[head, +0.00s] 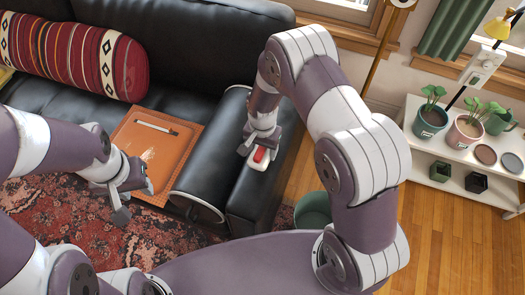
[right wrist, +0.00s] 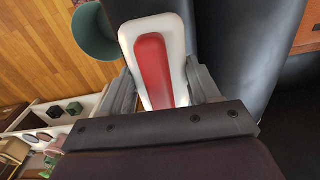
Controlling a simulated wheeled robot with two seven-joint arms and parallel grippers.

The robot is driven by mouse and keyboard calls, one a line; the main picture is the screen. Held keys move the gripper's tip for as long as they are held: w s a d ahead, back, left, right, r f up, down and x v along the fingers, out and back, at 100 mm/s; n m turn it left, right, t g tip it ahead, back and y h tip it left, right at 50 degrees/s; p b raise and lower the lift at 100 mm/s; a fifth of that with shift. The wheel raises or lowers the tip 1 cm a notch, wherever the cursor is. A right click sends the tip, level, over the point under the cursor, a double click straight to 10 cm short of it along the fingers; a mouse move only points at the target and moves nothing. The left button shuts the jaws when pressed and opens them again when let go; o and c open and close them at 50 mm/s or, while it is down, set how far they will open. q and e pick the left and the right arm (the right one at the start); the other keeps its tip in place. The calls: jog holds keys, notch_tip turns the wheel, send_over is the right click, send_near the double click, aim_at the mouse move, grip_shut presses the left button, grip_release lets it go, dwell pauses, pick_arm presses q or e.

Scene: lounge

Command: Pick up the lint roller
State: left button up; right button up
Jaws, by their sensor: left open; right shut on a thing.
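The lint roller (head: 258,164) is a white, rounded oblong piece with a red inset, at the black sofa's right armrest. It also shows large in the right wrist view (right wrist: 152,62), between the two fingers. My right gripper (head: 262,146) reaches down over the armrest and is shut on the lint roller, a finger on each side of it. Its far end is hidden behind the gripper in the head view. My left gripper (head: 135,200) is open and empty, above the rug in front of the sofa seat.
An orange-brown leather board (head: 140,150) with a slim white item lies on the sofa seat (head: 65,108). A striped red bolster (head: 75,55) rests behind. A green bin (head: 313,210) stands right of the armrest. A white shelf (head: 455,165) with potted plants stands at the right.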

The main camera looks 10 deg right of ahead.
notch_tip(320, 180, up, 2)
jog(key=shift+r, duration=0.2)
jog(key=s+a+r+p, duration=0.1)
jog(key=s+a+r, duration=0.5)
jog(key=s, duration=0.3)
jog(key=shift+s+a+r, duration=0.3)
jog(key=shift+a+r, duration=0.1)
